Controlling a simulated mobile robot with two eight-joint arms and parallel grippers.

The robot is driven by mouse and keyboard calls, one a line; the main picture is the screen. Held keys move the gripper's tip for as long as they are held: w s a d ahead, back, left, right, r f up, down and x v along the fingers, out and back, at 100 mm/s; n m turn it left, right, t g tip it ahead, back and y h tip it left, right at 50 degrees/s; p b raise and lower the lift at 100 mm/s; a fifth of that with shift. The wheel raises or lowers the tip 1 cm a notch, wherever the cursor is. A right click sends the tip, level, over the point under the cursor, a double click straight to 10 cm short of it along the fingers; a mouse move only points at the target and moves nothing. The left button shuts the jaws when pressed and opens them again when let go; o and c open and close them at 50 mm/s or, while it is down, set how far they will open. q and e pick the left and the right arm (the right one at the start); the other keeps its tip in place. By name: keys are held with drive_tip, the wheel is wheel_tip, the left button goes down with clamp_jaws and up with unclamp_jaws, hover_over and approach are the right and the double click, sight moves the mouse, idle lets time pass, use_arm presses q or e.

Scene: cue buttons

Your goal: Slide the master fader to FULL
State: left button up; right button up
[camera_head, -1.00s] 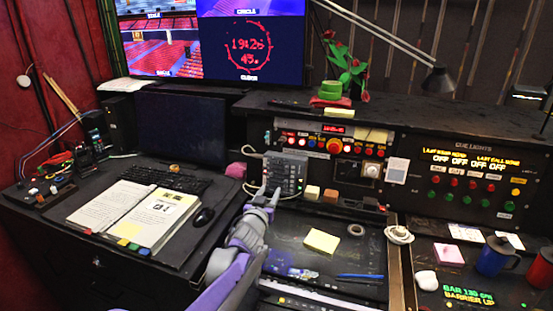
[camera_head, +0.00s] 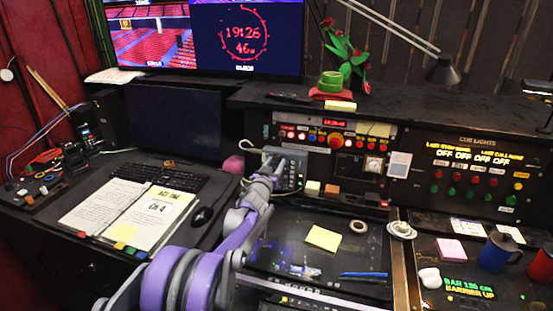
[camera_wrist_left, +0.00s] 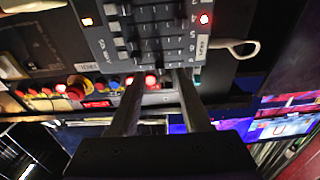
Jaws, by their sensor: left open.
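A grey control box (camera_head: 297,166) with rows of small dark knobs stands at the back of the desk, just below the panel of red buttons. It also shows upside down at the top of the left wrist view (camera_wrist_left: 160,12), with numbers and a lit red light. I cannot tell which of its small controls is the master fader. My left gripper (camera_head: 276,168) is in front of the box and hides part of its face. In the left wrist view its two fingers (camera_wrist_left: 158,85) are apart and empty, with their tips near the box's edge; contact is unclear. My right gripper is out of view.
An orange block (camera_head: 332,190) and a pale block (camera_head: 312,187) sit right of the box. A yellow note (camera_head: 323,238) and a tape ring (camera_head: 358,226) lie on the desk nearer. An open book (camera_head: 130,215) and keyboard (camera_head: 157,186) are left. Blue mug (camera_head: 497,252) stands right.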

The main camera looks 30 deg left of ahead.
sight(279, 157)
use_arm(q)
drive_tip(key=shift+x, duration=1.1)
clamp_jaws()
idle(0.7)
